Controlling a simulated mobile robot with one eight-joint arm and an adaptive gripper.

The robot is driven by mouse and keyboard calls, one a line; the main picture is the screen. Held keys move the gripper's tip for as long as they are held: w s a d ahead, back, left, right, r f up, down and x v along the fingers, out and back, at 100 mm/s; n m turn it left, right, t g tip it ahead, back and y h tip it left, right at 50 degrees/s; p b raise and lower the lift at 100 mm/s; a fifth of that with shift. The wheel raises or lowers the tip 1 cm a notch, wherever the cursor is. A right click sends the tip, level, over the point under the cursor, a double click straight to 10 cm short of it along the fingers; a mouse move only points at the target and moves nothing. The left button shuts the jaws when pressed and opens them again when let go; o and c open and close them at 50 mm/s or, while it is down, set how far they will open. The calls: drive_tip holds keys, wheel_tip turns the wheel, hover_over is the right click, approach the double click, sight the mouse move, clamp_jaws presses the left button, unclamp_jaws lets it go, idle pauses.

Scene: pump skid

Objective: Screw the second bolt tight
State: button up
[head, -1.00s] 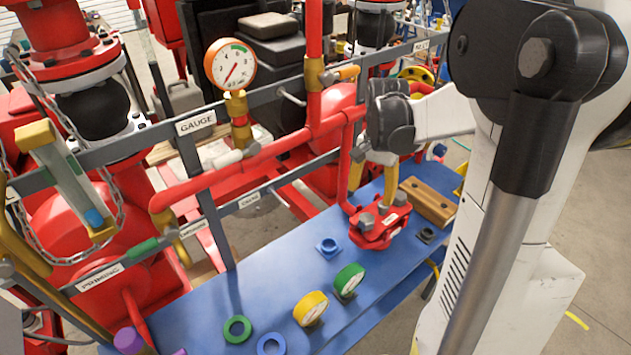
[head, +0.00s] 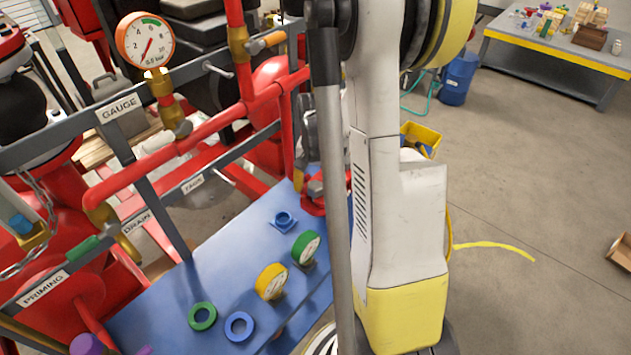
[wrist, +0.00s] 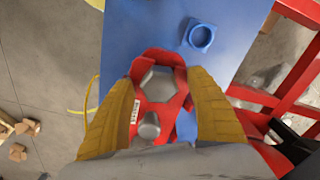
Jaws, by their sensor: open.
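The red flange piece (wrist: 165,56) lies on the blue bench, seen from above in the wrist view. A large grey hex bolt head (wrist: 158,84) is on it, between the fingers of my gripper (wrist: 158,76). A second grey bolt head (wrist: 149,126) shows closer to the palm. My gripper is open, with one yellow finger on each side of the flange. I cannot tell whether the fingers touch it. In the head view my arm hides most of the red flange piece (head: 314,206), and its bolts do not show.
Red pipes and grey rails with a pressure gauge (head: 147,40) stand behind. Open floor (head: 510,190) lies to the right.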

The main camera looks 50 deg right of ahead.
drive_tip(key=shift+f, duration=0.1)
drive_tip(key=c, duration=1.3)
drive_tip(key=o, duration=0.4)
drive_tip(key=c, duration=0.4)
drive_tip(key=m+b, duration=0.1)
drive_tip(key=m, duration=0.5)
drive_tip(key=m+b, duration=0.1)
drive_tip(key=m, duration=0.8)
drive_tip(key=shift+b, duration=0.3)
drive_tip(key=o, duration=1.2)
